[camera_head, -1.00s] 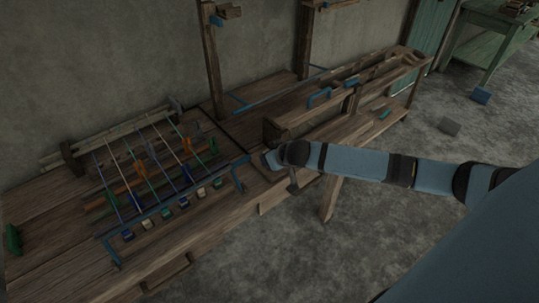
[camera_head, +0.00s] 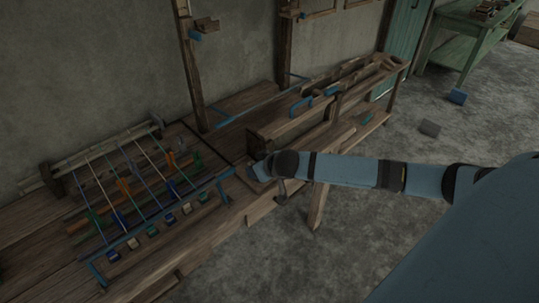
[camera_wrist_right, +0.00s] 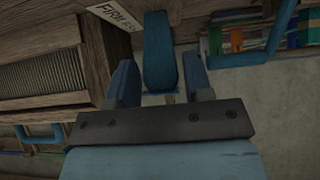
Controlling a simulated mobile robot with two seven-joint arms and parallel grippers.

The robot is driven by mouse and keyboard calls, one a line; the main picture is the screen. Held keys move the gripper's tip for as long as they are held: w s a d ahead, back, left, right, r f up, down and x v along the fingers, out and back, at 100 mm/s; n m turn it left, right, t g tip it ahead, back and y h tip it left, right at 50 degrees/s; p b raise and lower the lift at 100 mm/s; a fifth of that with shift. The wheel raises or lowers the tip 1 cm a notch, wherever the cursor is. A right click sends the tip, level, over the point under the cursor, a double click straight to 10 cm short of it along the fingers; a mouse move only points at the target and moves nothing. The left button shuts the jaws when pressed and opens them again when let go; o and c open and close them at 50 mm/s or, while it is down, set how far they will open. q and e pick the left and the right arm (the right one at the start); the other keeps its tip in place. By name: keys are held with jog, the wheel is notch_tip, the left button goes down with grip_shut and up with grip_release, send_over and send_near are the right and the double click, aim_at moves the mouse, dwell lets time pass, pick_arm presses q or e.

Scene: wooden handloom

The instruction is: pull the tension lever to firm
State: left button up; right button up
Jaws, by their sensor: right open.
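The tension lever, a blue rounded bar (camera_wrist_right: 160,52), stands in the middle of the right wrist view, close to a pale label reading FIRM (camera_wrist_right: 114,13). My right gripper (camera_wrist_right: 160,78) is open, with one finger on each side of the lever's lower part. A gap shows on both sides, so the fingers do not appear closed on it. In the head view my right gripper (camera_head: 258,171) is at the loom's front edge, beside the blue rail's right end. The lever cannot be made out there behind my arm. My left gripper is not in view.
The loom bed (camera_head: 150,205) carries several coloured threads and small blocks behind a blue rail (camera_head: 165,208). A wooden bench frame with a blue handle (camera_head: 318,101) stands to the right. A green table (camera_head: 455,58) stands far right.

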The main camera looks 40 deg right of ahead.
jog(key=v, duration=1.2)
jog(key=shift+d+r, duration=0.1)
jog(key=s+a+f+n+y+p, duration=0.1)
jog(key=s+a+f+p, duration=0.2)
jog(key=s+a+p, duration=0.3)
jog(key=s+a+f+n+t+y+p, duration=0.1)
jog(key=s+a+f+p, duration=0.2)
jog(key=s+a+p, duration=0.3)
jog(key=s+a, duration=0.4)
jog(key=a, duration=0.2)
jog(key=shift+s+y, duration=0.25)
jog(key=shift+y, duration=0.15)
jog(key=shift+f, duration=0.1)
